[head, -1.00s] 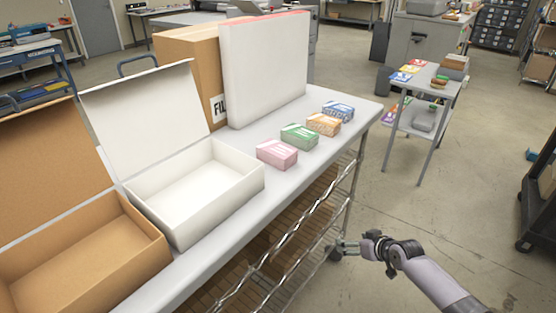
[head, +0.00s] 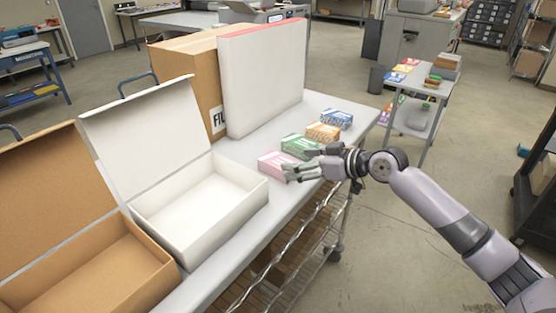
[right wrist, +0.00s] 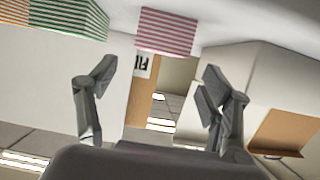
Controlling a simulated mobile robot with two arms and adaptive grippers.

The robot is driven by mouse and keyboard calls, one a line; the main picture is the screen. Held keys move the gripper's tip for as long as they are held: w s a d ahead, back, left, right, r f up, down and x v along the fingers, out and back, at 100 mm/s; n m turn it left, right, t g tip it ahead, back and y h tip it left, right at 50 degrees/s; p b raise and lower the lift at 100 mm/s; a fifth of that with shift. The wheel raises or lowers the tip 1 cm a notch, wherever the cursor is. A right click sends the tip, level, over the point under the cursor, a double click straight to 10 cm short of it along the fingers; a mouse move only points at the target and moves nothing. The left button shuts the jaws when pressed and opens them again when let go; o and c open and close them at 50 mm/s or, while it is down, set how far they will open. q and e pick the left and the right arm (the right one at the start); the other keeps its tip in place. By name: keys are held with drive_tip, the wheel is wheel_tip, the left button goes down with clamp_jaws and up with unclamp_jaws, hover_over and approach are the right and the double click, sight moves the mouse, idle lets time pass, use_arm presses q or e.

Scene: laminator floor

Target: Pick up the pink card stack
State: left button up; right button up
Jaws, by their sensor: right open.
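The pink card stack (head: 274,165) sits on the grey table, nearest the white box in a row of card stacks. My right gripper (head: 297,165) is open and empty at the table's front edge, close to the pink stack and covering part of its right side. In the right wrist view the pink stack (right wrist: 167,32) shows its striped side at the top, beyond and between the open fingers (right wrist: 158,70). I see no grip on it. My left gripper is not in view.
A green stack (head: 300,147) stands right beside the pink one, with orange (head: 323,132) and blue (head: 337,119) stacks farther back. An open white box (head: 205,200) is to the left. A tall white carton (head: 262,80) stands behind. The table front between box and pink stack is clear.

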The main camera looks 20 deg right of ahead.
sight(279, 160)
drive_tip(key=x, duration=0.2)
drive_tip(key=shift+w+a+f+p, duration=0.1)
drive_tip(key=shift+w+a+p, duration=0.15)
drive_tip(key=shift+p, duration=0.05)
drive_tip(key=p+x, duration=0.2)
drive_tip(key=x, duration=0.2)
drive_tip(key=shift+w+a+p, duration=0.15)
drive_tip(key=shift+w+p, duration=0.15)
drive_tip(key=shift+w, duration=0.05)
drive_tip(key=shift+w+a+f, duration=0.15)
drive_tip(key=shift+w+f, duration=0.05)
drive_tip(key=shift+f, duration=0.1)
drive_tip(key=shift+c, duration=0.3)
drive_tip(key=shift+s, duration=0.1)
drive_tip(key=shift+c, duration=0.6)
drive_tip(key=c, duration=1.2)
drive_tip(key=shift+r, duration=0.1)
